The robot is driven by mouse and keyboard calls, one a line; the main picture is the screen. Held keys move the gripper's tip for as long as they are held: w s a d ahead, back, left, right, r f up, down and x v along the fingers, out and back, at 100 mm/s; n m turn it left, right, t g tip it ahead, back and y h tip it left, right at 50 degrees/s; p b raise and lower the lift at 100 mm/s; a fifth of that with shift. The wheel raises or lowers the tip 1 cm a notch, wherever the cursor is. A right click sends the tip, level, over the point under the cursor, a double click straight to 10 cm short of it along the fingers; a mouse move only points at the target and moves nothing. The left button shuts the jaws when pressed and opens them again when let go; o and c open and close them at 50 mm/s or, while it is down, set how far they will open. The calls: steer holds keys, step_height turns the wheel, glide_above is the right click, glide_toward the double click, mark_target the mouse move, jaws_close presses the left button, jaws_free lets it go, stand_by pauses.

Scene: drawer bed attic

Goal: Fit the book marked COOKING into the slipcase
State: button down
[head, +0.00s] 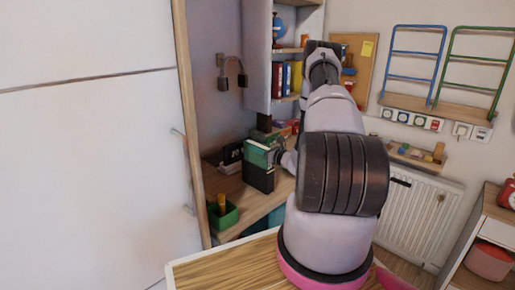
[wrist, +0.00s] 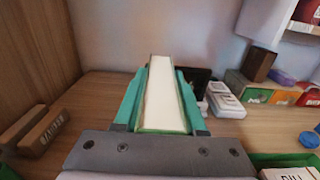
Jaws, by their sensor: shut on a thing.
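The book (wrist: 163,98) is gripped between the teal fingers of my gripper (wrist: 160,95) in the wrist view. Its pale page edge faces the camera, with green cover edges along the sides. Its title is not visible. In the head view, my gripper (head: 258,153) is over the wooden shelf, with teal-green showing at its end. A dark upright block (head: 259,179) shows directly below; I cannot tell whether it is the book's lower part or the slipcase. I cannot clearly identify the slipcase in either view.
A black marked item (head: 232,153) stands left of the gripper. A green bin (head: 222,214) sits at the shelf's front left. In the wrist view, a labelled wooden block (wrist: 45,130) lies left, and a white device (wrist: 225,100) and colored boxes (wrist: 255,91) stand right.

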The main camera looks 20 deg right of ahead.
steer(key=shift+f, duration=0.1)
steer(key=shift+c, duration=2.4)
jaws_free()
